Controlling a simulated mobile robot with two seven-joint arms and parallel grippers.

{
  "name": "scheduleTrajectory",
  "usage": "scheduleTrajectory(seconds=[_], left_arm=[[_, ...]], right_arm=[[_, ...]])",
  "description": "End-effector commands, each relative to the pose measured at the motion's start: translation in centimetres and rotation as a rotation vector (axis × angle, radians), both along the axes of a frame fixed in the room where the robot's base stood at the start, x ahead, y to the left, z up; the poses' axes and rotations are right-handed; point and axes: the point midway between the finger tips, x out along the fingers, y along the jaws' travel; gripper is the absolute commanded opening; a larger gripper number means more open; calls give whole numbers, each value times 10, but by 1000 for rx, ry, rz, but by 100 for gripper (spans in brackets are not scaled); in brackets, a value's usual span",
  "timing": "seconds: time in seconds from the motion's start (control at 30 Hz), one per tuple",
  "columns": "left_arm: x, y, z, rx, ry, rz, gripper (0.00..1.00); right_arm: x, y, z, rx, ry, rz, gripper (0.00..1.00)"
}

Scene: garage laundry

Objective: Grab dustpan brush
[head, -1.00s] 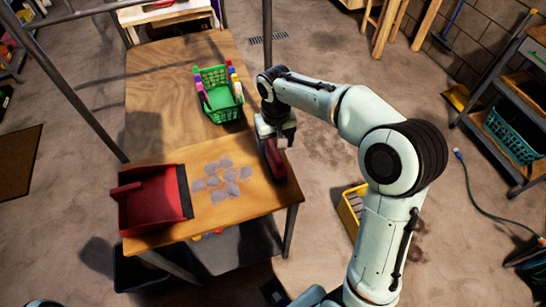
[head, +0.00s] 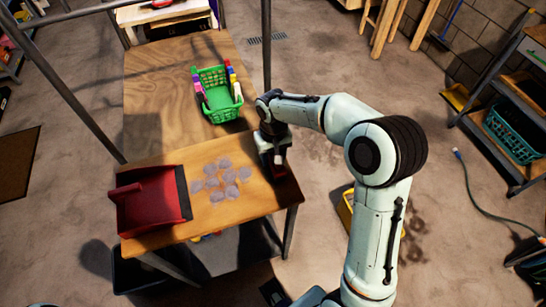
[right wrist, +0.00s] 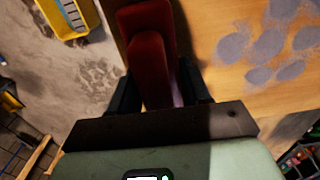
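The red dustpan brush (head: 287,188) lies at the right edge of the wooden table, mostly hidden by my right gripper in the head view. In the right wrist view the brush (right wrist: 150,60) points away between the two dark fingers. My right gripper (head: 277,166) is low over the brush, its fingers (right wrist: 160,92) spread on both sides of the red handle. A narrow gap seems to show by the right finger. The red dustpan (head: 152,200) sits at the table's left front. My left gripper is not in view.
Grey dust patches (head: 222,180) lie between dustpan and brush. A green basket (head: 218,95) with colored items stands farther back on the table (head: 160,80). A yellow crate (right wrist: 65,18) is on the floor to the right. A shelf unit (head: 490,150) stands far right.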

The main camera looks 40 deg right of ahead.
Motion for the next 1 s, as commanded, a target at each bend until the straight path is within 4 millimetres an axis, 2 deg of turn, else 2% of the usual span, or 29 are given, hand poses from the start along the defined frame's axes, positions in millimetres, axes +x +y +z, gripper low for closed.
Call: scheduleTrajectory(seconds=[0.07, 0.37, 0.57, 0.73, 1.0], left_arm=[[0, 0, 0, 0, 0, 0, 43], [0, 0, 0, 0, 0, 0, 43], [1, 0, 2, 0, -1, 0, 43], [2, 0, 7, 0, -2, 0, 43], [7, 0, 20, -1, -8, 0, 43]], right_arm=[[0, 0, 0, 0, 0, 0, 14], [0, 0, 2, 0, -1, 0, 13], [1, 0, 17, 0, -3, 0, 13], [2, 0, 50, 0, -7, -1, 13], [1, 0, 126, 0, -7, 1, 13]])
